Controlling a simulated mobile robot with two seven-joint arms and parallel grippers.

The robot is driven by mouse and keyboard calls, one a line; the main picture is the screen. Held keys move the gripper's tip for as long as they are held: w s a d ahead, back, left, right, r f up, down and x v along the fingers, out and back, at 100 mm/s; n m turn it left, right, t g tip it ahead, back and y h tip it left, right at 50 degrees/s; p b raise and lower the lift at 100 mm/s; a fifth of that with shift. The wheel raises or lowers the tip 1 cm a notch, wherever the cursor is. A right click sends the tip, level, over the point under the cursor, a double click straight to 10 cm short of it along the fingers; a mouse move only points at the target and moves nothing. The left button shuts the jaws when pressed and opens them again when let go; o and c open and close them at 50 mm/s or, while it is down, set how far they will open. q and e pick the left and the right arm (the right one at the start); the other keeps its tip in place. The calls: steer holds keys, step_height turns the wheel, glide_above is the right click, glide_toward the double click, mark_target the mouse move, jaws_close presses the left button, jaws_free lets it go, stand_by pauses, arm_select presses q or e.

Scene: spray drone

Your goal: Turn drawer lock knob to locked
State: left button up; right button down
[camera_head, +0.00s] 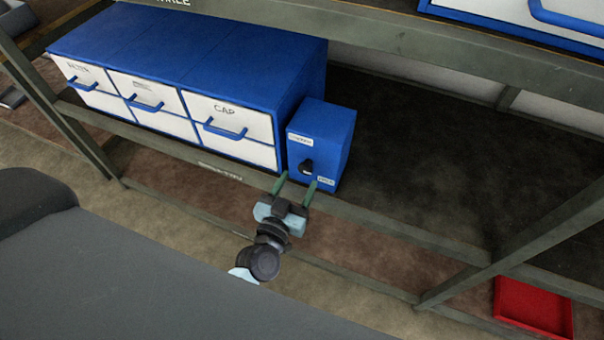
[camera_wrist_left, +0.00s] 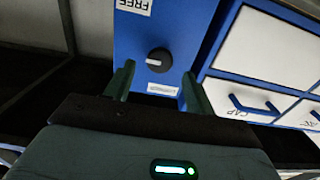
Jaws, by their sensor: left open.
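The drawer lock knob (camera_head: 307,167) is a small black dial on the front of a blue lock box (camera_head: 335,130), beside the drawer cabinet. In the left wrist view the knob (camera_wrist_left: 158,60) has a white pointer mark aimed toward picture left. That view is upside down: a FREE label (camera_wrist_left: 134,6) shows at the top and a smaller, unreadable label (camera_wrist_left: 163,89) below the knob. My left gripper (camera_head: 296,185) is open, its green fingers pointing at the box front just below the knob. In the wrist view the fingers are spread either side of the knob, with visible space between. My right gripper is not in view.
The blue cabinet (camera_head: 190,50) with white drawers, one marked CAP (camera_head: 228,115), stands left of the box. Blue handles stick out. The shelf's front rail (camera_head: 380,225) runs below. Shelf space right of the box is clear. A red tray (camera_head: 533,308) lies lower right.

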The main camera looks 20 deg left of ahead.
mark_target(304, 171)
arm_select(q)
steer(key=shift+w, duration=1.65)
steer(key=c, duration=1)
